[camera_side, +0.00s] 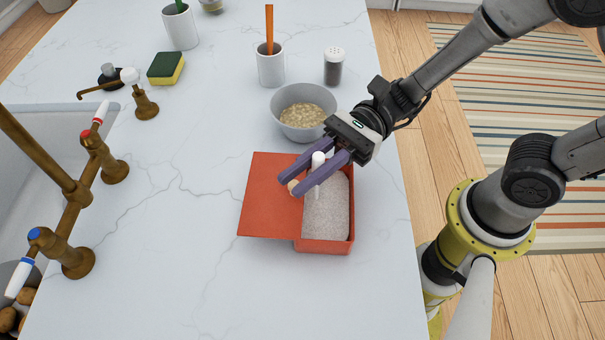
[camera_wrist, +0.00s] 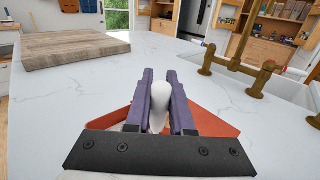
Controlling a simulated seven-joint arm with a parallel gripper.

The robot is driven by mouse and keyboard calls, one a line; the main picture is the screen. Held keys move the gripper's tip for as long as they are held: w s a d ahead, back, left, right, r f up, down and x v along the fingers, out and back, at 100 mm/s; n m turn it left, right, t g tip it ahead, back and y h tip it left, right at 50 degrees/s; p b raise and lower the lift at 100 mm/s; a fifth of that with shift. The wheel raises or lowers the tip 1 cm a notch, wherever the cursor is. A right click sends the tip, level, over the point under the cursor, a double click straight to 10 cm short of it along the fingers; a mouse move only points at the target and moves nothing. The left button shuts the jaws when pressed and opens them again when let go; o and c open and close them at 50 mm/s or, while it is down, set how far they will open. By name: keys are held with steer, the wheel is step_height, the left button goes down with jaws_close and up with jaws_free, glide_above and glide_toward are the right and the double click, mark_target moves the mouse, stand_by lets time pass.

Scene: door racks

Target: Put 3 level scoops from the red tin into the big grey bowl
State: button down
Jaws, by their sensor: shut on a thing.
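The red tin (camera_side: 327,246) stands on the counter, holding a pale grey, grainy material (camera_side: 327,215). A flat red panel (camera_side: 268,208), perhaps its lid, lies at the tin's left side. My gripper (camera_side: 300,187) is over the tin, its purple fingers shut on a white handle (camera_side: 318,160), which also shows between the fingers in the wrist view (camera_wrist: 159,100). A small tan piece (camera_side: 293,187) shows by the fingertips; I cannot tell whether it belongs to the scoop. The grey bowl (camera_side: 283,125) stands behind the tin and holds beige, lumpy contents.
A white cup with an orange stick (camera_side: 271,68) and a shaker (camera_side: 333,68) stand behind the bowl. A sponge (camera_side: 166,68) and brass taps (camera_side: 75,200) are by the sink at left. A wooden board (camera_wrist: 75,49) lies on the counter. The counter left of the tin is clear.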

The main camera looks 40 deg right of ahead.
steer(key=shift+s+a, duration=0.1)
steer(key=shift+s+a, duration=1.25)
steer(key=shift+a, duration=0.15)
steer(key=shift+w+d, duration=0.1)
steer(key=shift+w+d, duration=1.25)
steer(key=shift+d, duration=0.15)
steer(key=shift+s+a, duration=0.7)
steer(key=shift+a, duration=0.05)
steer(key=shift+r, duration=0.1)
steer(key=shift+r, duration=2.8)
